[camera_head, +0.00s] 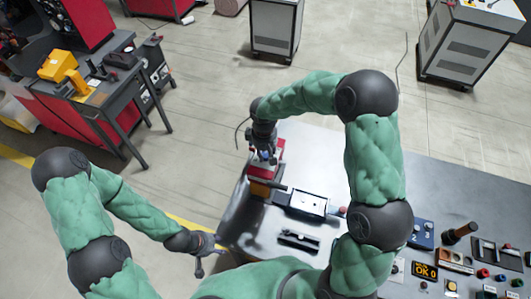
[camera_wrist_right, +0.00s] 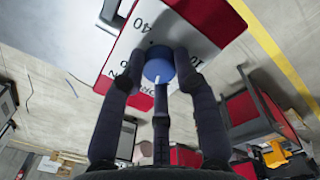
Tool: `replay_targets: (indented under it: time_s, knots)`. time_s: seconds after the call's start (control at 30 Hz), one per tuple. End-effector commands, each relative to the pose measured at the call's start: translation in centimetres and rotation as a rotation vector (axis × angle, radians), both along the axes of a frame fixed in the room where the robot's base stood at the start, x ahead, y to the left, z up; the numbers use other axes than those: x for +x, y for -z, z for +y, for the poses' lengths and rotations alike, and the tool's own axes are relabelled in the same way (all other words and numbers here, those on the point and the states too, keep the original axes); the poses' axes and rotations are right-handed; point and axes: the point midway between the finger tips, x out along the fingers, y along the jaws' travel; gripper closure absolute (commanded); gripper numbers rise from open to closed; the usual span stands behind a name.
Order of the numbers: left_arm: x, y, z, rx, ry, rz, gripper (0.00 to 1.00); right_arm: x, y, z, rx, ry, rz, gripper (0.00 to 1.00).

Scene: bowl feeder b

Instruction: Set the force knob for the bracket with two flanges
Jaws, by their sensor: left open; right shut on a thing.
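The force knob (camera_wrist_right: 158,66) is blue with a white pointer mark, on a white dial face (camera_wrist_right: 122,52) of a red and white box. A "40" shows upper left of the knob and a "10" to its right. The pointer mark faces down in the right wrist view. My right gripper (camera_wrist_right: 160,80) has its fingers closed around the knob, which also shows small in the head view (camera_head: 265,155). My left gripper (camera_head: 204,258) is open and empty, off the table's left edge. I cannot pick out the bracket with two flanges for certain.
A white plate in a dark frame (camera_head: 308,203) and a black slotted part (camera_head: 298,240) lie on the grey table (camera_head: 440,190). An orange display (camera_head: 425,271) reads "OK 0" at the right, near several buttons. A tool bench (camera_head: 95,85) stands apart at upper left.

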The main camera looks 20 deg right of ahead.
Motion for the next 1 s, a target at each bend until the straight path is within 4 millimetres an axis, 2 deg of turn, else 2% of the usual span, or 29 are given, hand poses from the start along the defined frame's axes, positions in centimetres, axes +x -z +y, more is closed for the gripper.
replay_targets:
  time_s: [0.4,1.0]
  knots:
    - [0.0,-0.09,0.0,0.0,0.0,0.0,0.54,-0.16,0.15,-0.02,0.001,-0.25,0.004,1.0]
    - [-0.01,-0.11,-0.01,0.0,0.0,0.0,0.54,-0.17,0.2,-0.01,0.001,-0.31,0.004,1.0]
